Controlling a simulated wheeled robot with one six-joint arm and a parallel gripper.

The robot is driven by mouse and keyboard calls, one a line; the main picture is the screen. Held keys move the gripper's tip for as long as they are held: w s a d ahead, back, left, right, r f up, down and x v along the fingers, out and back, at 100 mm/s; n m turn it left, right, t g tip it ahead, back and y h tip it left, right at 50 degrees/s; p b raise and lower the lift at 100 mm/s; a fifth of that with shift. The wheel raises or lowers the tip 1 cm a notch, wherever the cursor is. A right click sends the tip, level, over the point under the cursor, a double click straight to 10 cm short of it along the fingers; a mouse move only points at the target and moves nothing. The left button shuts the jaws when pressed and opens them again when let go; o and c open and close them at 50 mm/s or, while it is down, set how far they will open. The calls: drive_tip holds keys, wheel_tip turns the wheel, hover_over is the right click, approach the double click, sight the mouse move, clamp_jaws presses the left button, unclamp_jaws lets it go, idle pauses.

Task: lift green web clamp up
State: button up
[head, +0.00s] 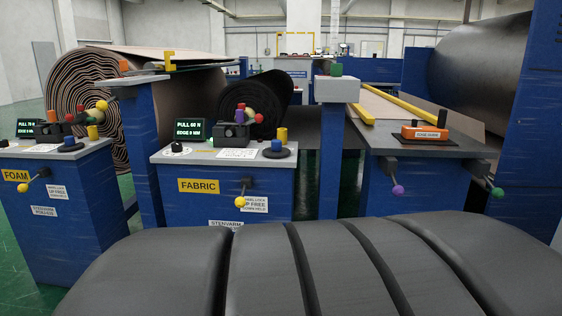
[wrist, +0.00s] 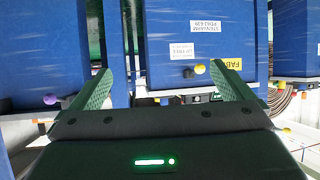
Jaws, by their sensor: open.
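A green knob (head: 497,192) sits on the end of a dark lever at the right front of the grey-topped table in the head view. No readable label marks it as the web clamp. A lever with a purple knob (head: 398,190) hangs to its left. The purple knob also shows at the left of the wrist view (wrist: 50,99), outside the fingers. My gripper (wrist: 161,67) is open and empty, facing the blue cabinets, with the fabric cabinet (wrist: 167,62) beyond its fingers. The green knob is not clear in the wrist view. The gripper is not visible in the head view.
The fabric cabinet (head: 223,208) has a yellow-knobbed lever (head: 240,204). The foam cabinet (head: 60,220) stands left of it. A blue post (head: 331,160) separates the fabric cabinet from the table (head: 428,144). An orange edge guide (head: 424,133) sits on the table. A tall blue frame (head: 535,120) stands at right.

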drive_tip(key=shift+w+r, duration=0.15)
drive_tip(key=shift+r, duration=0.05)
drive_tip(key=c, duration=0.5)
drive_tip(key=w+r+n+p, duration=0.1)
drive_tip(key=w+r+p, duration=0.1)
drive_tip(key=w+p, duration=0.1)
drive_tip(key=w+r+n+p, duration=0.1)
drive_tip(key=w+r+p, duration=0.1)
drive_tip(key=w+p, duration=0.1)
drive_tip(key=w+r+n+t+h+p, duration=0.1)
drive_tip(key=w+r+p, duration=0.1)
drive_tip(key=w+p, duration=0.1)
drive_tip(key=shift+a+r+n, duration=0.25)
drive_tip(key=shift+a+n, duration=0.05)
drive_tip(key=shift+n, duration=0.1)
clamp_jaws()
drive_tip(key=w+d+n+h+p, duration=0.1)
drive_tip(key=w+n+h+p, duration=0.6)
drive_tip(key=p, duration=0.5)
drive_tip(key=shift+s+d+f+n+g+h+p, duration=0.4)
drive_tip(key=shift+n+g+h+p, duration=0.3)
drive_tip(key=shift+p, duration=0.4)
drive_tip(key=shift+s+d+f+n+g+h+p, duration=0.2)
drive_tip(key=shift+f+n+g+h+p, duration=0.45)
drive_tip(key=shift+p, duration=0.4)
drive_tip(key=shift+s+d+f+n+g+h+p, duration=0.25)
drive_tip(key=shift+n+g+h+p, duration=0.4)
drive_tip(key=shift+p, duration=0.45)
